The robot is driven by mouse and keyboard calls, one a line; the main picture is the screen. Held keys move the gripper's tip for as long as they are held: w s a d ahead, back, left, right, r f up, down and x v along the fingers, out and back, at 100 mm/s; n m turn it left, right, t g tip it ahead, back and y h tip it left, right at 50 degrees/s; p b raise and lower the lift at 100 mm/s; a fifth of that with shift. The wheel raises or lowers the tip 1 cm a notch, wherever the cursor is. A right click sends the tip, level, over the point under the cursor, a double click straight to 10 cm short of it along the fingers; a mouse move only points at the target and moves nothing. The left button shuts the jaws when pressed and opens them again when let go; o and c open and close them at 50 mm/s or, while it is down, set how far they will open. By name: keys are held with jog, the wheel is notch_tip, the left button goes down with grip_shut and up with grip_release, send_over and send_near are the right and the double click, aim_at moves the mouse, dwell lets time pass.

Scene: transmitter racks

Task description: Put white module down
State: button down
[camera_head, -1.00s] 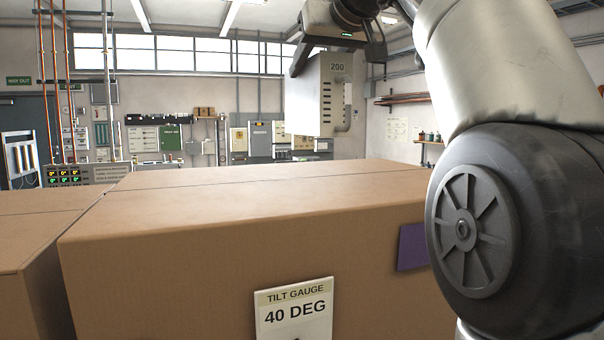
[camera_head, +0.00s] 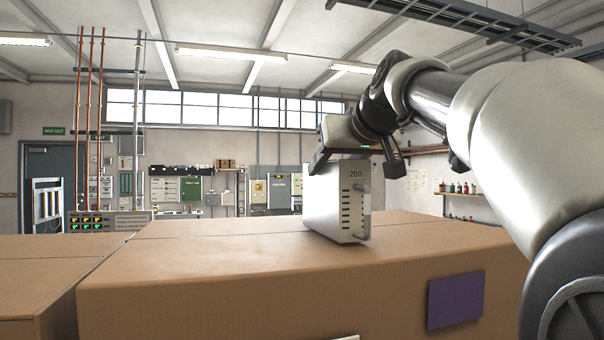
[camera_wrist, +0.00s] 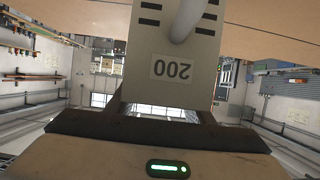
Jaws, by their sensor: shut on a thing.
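The white module (camera_head: 336,205) is a pale, upright box marked 200, with dark slots and a handle on its face. Its lower end is at the top of a large cardboard box (camera_head: 200,285); it looks to be touching, but a small gap cannot be ruled out. My gripper (camera_head: 355,160) is shut on the module's upper end from above. In the wrist view the module (camera_wrist: 172,50) sits between the fingers of my gripper (camera_wrist: 162,112), its label upside down, with cardboard (camera_wrist: 265,25) beyond it.
The cardboard top around the module is mostly clear. A purple patch (camera_head: 455,300) is on the box's front. Another cardboard box (camera_head: 40,275) stands to the left. A panel with lit displays (camera_head: 100,221) is behind. Bottles (camera_head: 458,188) stand on a shelf at right.

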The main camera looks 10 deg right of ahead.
dwell(0.3)
jog(key=shift+f, duration=0.2)
jog(key=c, duration=0.9)
grip_release()
jog(key=shift+f, duration=0.15)
